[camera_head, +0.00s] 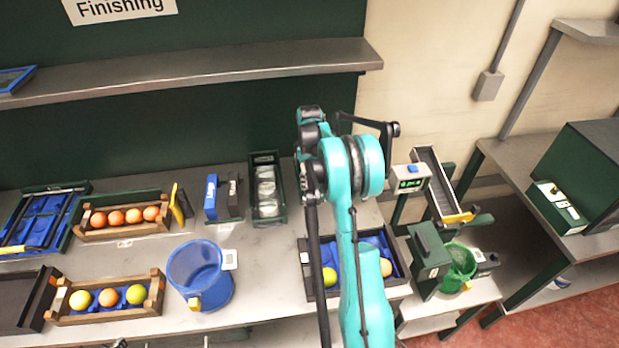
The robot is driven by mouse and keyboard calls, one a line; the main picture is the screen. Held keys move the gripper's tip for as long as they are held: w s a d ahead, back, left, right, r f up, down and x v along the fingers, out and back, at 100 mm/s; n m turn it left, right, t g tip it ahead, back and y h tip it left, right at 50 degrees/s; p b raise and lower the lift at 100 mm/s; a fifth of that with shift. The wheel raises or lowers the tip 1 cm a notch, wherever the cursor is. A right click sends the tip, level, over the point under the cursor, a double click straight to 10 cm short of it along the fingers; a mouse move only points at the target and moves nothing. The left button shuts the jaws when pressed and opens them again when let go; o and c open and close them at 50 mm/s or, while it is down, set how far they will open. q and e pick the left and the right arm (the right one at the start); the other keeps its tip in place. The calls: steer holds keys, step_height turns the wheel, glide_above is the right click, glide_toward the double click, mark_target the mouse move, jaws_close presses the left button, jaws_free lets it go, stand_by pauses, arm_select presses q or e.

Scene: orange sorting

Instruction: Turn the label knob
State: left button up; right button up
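One of my teal arms rises from the bottom edge, right of the middle, and covers part of the bench. I cannot make out gripper fingers on it, and no other gripper shows clearly. I cannot pick out the label knob for certain. A small dark unit with a blue panel (211,194) stands on the bench left of my arm. A device with a green-lit display and a blue button (410,181) stands right of my arm, beside a sloped chute (433,174).
Crates of oranges (124,232) and mixed fruit (60,306) stand at the left. A blue bucket (221,288) is near the front edge. A dark tray (304,246) lies partly behind my arm. A green cup (459,267) stands at the right. A shelf (190,74) runs overhead.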

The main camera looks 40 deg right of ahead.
steer(key=c, duration=1.1)
steer(key=shift+m, duration=0.3)
steer(key=m, duration=0.3)
steer(key=shift+d+b, duration=0.1)
steer(key=shift+b, duration=0.3)
steer(key=m, duration=0.4)
steer(key=shift+d+m+b, duration=0.1)
steer(key=shift+m+b, duration=0.2)
steer(key=shift+m, duration=0.1)
steer(key=m, duration=0.4)
steer(key=shift+m, duration=0.3)
steer(key=shift+s+d+m+b, duration=0.15)
steer(key=shift+m+b, duration=0.25)
steer(key=shift+m, duration=1.9)
